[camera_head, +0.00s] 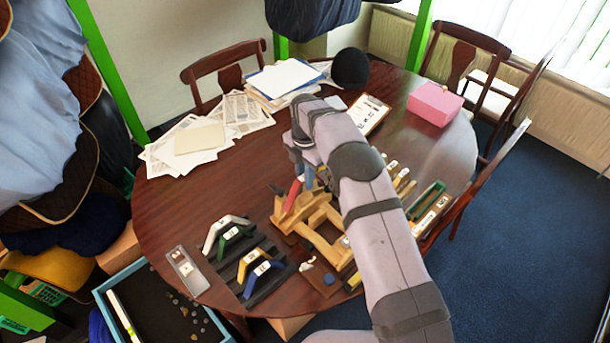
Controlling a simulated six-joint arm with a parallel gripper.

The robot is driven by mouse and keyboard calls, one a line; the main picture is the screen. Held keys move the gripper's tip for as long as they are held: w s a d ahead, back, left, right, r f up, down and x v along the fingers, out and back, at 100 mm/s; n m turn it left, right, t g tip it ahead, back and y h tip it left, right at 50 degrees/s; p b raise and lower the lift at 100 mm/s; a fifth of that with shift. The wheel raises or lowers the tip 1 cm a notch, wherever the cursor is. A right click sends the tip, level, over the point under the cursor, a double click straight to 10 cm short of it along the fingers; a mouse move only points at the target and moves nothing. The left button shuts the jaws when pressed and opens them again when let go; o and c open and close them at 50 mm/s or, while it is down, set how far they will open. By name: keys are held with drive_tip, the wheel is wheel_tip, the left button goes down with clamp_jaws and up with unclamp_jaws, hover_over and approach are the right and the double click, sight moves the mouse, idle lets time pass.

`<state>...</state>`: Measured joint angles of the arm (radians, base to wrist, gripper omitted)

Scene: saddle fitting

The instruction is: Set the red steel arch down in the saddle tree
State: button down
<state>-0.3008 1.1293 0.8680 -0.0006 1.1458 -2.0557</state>
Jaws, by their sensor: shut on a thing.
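The red steel arch (293,195) shows as a short red piece at the lower left of my gripper (304,180). My gripper is shut on it, but the wrist and arm hide much of the grip and the rest of the arch. The wooden saddle tree (322,241) stands on the table just below and right of the arch in the picture. The arch overlaps the tree's upper left end in this view. I cannot tell whether it touches the tree or hangs above it. My arm covers part of the tree's right side.
A dark rack (268,287) left of the tree holds white, green, yellow and blue arches. A grey case (187,270) lies further left. A green tray (427,200) and small pieces lie right of my arm. Papers (190,140) and a pink box (435,103) are further back. The table's left middle is clear.

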sight(305, 196)
drive_tip(key=shift+f+b, duration=0.35)
drive_tip(key=shift+f, duration=0.45)
drive_tip(key=shift+f+b, duration=1.25)
drive_tip(key=shift+f, duration=0.7)
idle(1.1)
